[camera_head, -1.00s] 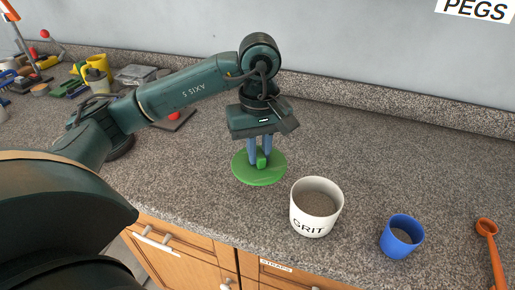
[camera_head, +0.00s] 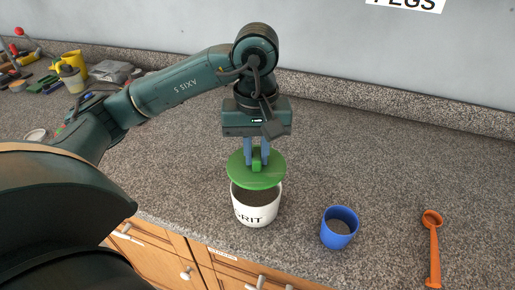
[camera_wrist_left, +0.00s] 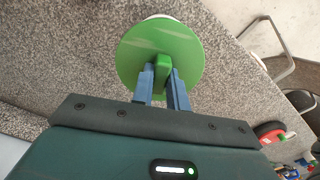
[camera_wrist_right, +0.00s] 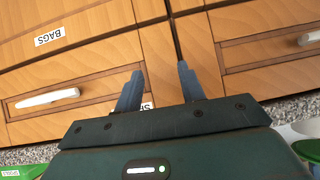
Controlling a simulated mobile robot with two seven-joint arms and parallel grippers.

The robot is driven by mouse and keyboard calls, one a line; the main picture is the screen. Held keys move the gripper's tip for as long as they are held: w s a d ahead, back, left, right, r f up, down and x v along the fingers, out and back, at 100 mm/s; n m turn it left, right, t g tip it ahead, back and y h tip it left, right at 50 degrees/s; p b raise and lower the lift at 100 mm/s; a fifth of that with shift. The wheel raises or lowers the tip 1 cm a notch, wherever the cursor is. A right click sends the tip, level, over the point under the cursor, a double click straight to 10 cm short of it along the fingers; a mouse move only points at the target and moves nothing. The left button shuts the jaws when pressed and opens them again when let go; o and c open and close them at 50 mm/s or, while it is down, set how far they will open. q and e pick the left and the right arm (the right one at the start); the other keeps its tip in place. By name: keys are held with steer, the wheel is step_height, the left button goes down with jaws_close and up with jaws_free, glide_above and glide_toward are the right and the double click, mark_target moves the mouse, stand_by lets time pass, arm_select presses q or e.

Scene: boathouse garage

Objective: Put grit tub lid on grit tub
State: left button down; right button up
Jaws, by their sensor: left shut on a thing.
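The grit tub (camera_head: 257,211) is a white round tub marked GRIT, open at the top with dark grit inside, standing on the counter. The grit tub lid (camera_head: 240,172) is a green disc with an upright block handle. My left gripper (camera_head: 257,158) is shut on that handle and holds the lid above the tub, covering the back part of its mouth. The front of the mouth shows below the lid's edge. In the left wrist view the lid (camera_wrist_left: 140,58) hides nearly all of the tub. My right gripper (camera_wrist_right: 158,88) is open and empty, facing the cabinet drawers.
A blue cup (camera_head: 336,234) stands right of the tub, and an orange scoop (camera_head: 433,250) lies further right. Cluttered tools and a yellow jug (camera_head: 74,64) are at the back left.

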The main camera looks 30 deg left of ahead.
mark_target(256, 174)
steer(key=shift+s+a+f, duration=0.1)
steer(key=shift+s+a, duration=0.05)
steer(key=shift+s, duration=0.1)
arm_select(q)
steer(key=shift+f+b, duration=0.2)
steer(key=shift+b, duration=0.4)
steer(key=shift+f+b, duration=0.3)
steer(key=shift+f, duration=0.05)
steer(key=shift+f+b, duration=0.75)
steer(key=shift+b, duration=0.1)
steer(key=shift+f+b, duration=0.85)
steer(key=shift+b, duration=0.05)
steer(key=shift+f, duration=0.1)
arm_select(e)
steer(key=shift+w+a+f+n+t+y, duration=0.2)
steer(key=shift+w+a+y, duration=0.1)
steer(key=shift+a, duration=0.2)
steer(key=shift+w+a+f+n+t+y, duration=0.1)
steer(key=shift+w+a+t+y, duration=0.15)
steer(key=shift+a, duration=0.2)
arm_select(q)
steer(key=shift+f+b, duration=0.25)
steer(key=shift+b, duration=0.2)
arm_select(e)
steer(key=shift+d+f, duration=0.1)
steer(key=shift+f, duration=0.25)
